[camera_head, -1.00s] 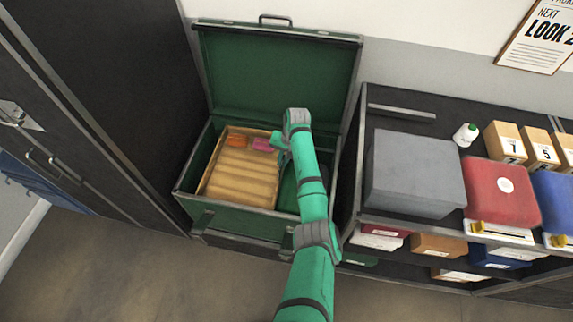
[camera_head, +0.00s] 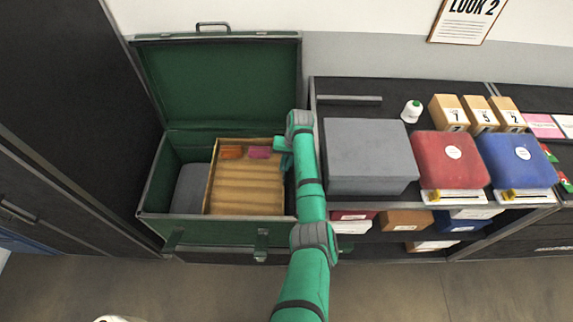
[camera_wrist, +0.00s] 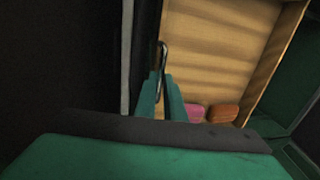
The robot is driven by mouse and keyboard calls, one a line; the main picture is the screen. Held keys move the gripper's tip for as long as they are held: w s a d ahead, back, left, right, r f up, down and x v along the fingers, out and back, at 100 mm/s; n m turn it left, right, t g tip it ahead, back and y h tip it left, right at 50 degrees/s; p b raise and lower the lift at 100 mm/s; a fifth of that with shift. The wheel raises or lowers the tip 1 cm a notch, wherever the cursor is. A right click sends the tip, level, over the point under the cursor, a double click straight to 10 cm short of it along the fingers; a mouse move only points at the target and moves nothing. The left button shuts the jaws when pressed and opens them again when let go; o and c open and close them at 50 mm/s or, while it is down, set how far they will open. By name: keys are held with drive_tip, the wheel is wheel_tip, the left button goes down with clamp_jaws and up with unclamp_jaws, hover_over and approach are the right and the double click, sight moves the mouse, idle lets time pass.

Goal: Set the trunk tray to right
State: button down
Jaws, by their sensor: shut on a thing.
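The wooden trunk tray (camera_head: 245,190) sits in the right part of the open green trunk (camera_head: 205,231). An orange item (camera_head: 231,152) and a pink item (camera_head: 259,152) lie in its far end. My gripper (camera_head: 284,150) is at the tray's right side, partly hidden by my arm. In the wrist view, my gripper's fingers (camera_wrist: 164,88) are shut on a small metal handle (camera_wrist: 162,56) at the edge of the tray (camera_wrist: 220,50). Left of the tray, a grey surface (camera_head: 190,190) shows inside the trunk.
The trunk's lid (camera_head: 220,80) stands open against the wall. A counter to the right holds a grey box (camera_head: 368,153), a red box (camera_head: 452,158), a blue box (camera_head: 516,158) and a thread spool (camera_head: 411,111). A dark cabinet stands close on the left.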

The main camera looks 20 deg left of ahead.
idle(0.3)
drive_tip(key=c, duration=1.8)
unclamp_jaws()
drive_tip(key=shift+c, duration=0.2)
drive_tip(key=shift+r, duration=0.1)
